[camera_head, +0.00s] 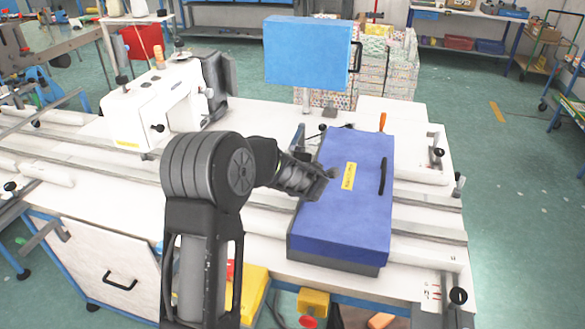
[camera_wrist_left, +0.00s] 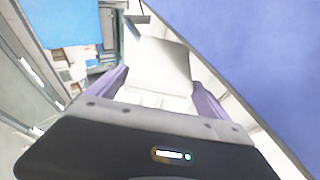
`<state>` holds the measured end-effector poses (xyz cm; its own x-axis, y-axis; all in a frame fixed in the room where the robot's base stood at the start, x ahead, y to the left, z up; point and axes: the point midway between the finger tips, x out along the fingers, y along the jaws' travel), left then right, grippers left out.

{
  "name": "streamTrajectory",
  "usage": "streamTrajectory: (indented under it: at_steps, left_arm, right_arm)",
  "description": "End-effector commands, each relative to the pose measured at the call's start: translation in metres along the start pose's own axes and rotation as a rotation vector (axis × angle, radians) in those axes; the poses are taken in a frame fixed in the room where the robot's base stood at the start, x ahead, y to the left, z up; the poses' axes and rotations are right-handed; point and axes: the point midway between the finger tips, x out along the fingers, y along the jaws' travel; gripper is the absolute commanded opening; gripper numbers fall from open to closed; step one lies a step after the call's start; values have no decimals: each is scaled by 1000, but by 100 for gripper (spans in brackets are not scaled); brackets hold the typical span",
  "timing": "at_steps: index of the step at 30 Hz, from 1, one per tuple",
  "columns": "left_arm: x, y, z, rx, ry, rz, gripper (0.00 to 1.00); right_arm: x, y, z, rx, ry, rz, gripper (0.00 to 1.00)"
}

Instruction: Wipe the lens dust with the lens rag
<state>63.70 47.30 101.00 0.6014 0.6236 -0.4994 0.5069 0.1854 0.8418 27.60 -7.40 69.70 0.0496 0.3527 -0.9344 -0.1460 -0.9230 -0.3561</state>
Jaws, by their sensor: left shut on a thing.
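My left arm reaches in from the bottom of the head view, and its gripper (camera_head: 300,138) is small and partly hidden beside the left edge of the blue-violet case. In the left wrist view the two violet-grey fingers of the left gripper (camera_wrist_left: 160,88) are on either side of a flat white piece (camera_wrist_left: 160,62). The gripper is shut on this piece, which looks like the lens rag. I cannot make out the lens or its dust in either view. My right gripper is not in view.
The blue-violet case (camera_head: 345,215) with a yellow label lies on the white table and fills the right of the wrist view (camera_wrist_left: 260,70). A light blue panel (camera_head: 307,52) stands behind it. A white sewing machine (camera_head: 150,105) is at the left. The table's right side (camera_head: 430,215) has some free room.

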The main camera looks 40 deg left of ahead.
Motion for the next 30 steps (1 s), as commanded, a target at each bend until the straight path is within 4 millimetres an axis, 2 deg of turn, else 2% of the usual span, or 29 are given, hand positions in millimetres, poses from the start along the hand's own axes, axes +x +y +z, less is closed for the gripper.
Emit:
streamTrajectory:
  at_steps: [12,24,30]
  left_arm:
    - [-24,-17,-13,0,5,-1,44]
    - [-26,-19,-14,-1,7,-1,44]
    - [-29,-18,-8,0,5,-1,44]
  right_arm:
    - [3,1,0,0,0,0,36]
    - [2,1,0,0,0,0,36]
    - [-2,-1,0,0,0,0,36]
